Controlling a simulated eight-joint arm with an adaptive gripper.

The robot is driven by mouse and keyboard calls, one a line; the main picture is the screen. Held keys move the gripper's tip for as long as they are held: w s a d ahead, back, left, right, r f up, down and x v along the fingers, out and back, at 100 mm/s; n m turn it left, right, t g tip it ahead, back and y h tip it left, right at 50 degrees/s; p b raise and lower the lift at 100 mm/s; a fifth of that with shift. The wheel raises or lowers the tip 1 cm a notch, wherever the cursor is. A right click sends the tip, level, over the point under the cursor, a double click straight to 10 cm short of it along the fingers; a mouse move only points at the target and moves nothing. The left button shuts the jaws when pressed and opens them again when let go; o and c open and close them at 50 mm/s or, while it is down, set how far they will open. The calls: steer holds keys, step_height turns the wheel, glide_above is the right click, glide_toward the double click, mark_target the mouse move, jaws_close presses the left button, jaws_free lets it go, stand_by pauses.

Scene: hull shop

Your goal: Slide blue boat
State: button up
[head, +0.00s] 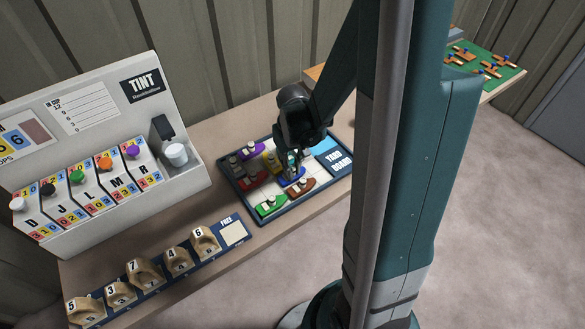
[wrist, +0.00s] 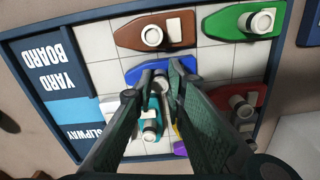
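The blue boat (wrist: 136,68) lies on the yard board (wrist: 82,72), just below the brown boat (wrist: 180,30) in the wrist view. Its pale funnel (wrist: 162,82) stands between my fingertips. My gripper (wrist: 164,72) is low over the board, and the fingertips appear to close on both sides of this funnel. In the head view the blue boat (head: 291,179) shows under my gripper (head: 291,163), partly covered. The teal boat (wrist: 150,128) shows between my fingers, closer to the wrist. The light-blue slipway strip (wrist: 77,115) is at the board's left in the wrist view.
The green boat (wrist: 222,22) and red boat (wrist: 246,98) are on the board. Yellow (head: 268,161) and purple (head: 250,150) boats stand at its far side. The board has a raised dark rim (head: 262,224). A TINT machine (head: 140,130) and numbered wooden blocks (head: 140,270) are left of the board.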

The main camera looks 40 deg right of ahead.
jaws_close()
steer(key=shift+d+b, duration=0.5)
steer(key=shift+d, duration=2.8)
steer(key=o, duration=0.6)
jaws_free()
steer(key=shift+d, duration=0.15)
steer(key=shift+r, duration=0.15)
steer(key=shift+r, duration=0.2)
step_height(320, 180, up, 11)
steer(key=shift+r, duration=0.15)
